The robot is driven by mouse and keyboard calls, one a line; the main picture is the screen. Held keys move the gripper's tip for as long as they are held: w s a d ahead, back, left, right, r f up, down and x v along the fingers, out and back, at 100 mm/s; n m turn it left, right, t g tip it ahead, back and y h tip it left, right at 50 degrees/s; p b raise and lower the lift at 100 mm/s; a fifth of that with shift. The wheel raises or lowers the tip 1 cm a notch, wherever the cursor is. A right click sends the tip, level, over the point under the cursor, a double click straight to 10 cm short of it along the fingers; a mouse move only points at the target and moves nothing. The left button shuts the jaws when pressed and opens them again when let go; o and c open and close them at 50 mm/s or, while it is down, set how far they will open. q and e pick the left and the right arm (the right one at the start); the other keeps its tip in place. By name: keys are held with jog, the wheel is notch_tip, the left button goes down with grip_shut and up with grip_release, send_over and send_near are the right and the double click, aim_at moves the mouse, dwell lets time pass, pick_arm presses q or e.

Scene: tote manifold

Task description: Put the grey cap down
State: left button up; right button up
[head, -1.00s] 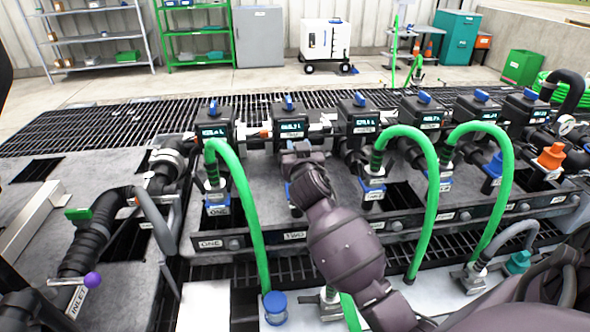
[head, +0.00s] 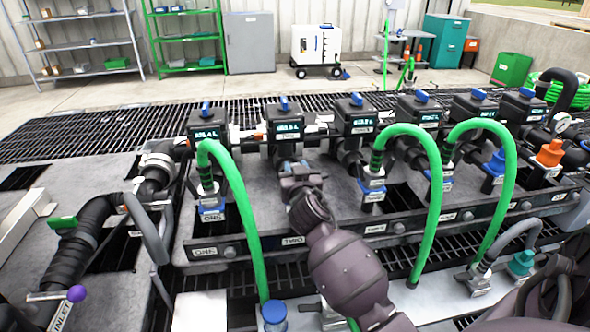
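My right gripper (head: 298,178) is at the port of station TWO, below the valve with the blue handle (head: 284,104). Its wrist and forearm come in from the lower right and cover much of that port. The fingers are small, dark and seen from behind, so I cannot tell whether they are open or shut. No grey cap shows clearly; one at the fingers would be hidden by the gripper. My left gripper is not in view.
Green hoses arch from station ONE (head: 240,205) and from stations further right (head: 430,200). A blue cap (head: 274,314) stands on the white tray at the front. An orange cap (head: 550,152) and a teal cap (head: 520,263) are at right. Bare deck (head: 110,175) lies left.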

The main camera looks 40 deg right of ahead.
jog(key=shift+f, duration=0.4)
